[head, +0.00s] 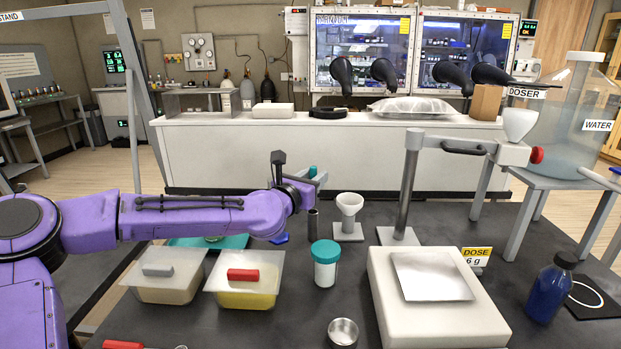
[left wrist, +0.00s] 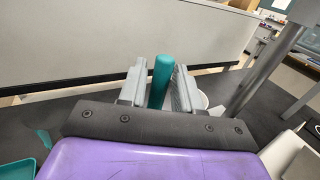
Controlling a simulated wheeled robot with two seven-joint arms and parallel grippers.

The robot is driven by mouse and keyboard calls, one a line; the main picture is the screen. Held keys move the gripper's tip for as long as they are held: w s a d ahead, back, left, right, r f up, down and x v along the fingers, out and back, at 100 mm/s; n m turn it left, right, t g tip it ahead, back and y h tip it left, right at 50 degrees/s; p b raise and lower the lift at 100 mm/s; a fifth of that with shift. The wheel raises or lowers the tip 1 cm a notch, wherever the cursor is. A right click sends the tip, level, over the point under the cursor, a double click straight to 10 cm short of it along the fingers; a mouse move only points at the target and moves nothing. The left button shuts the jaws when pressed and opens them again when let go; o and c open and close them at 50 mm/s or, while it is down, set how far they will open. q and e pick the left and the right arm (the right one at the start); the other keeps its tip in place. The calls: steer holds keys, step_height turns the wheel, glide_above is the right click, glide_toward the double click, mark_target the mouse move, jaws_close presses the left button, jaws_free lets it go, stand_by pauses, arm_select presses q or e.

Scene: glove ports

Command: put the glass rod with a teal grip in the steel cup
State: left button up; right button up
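The teal grip of the glass rod (head: 312,171) shows just above my left gripper (head: 308,182). The glass part is hidden or too faint to see. A narrow dark metal cylinder (head: 313,226) is directly below the gripper; I cannot tell whether the rod reaches into it. A small open steel cup (head: 343,332) stands at the front of the table. My right gripper is not in view.
A white funnel on a stand (head: 348,205) and a teal-lidded jar (head: 325,263) are close to the gripper. Two lidded tubs (head: 163,287) (head: 246,294) stand below my left arm. A white scale (head: 443,315) and a blue bottle (head: 552,290) are to the right.

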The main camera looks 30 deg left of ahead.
arm_select(q)
steer(key=shift+o, duration=1)
steer(key=shift+s, duration=0.1)
steer(key=s+p, duration=0.4)
steer(key=s, duration=0.6)
steer(key=shift+a, duration=0.15)
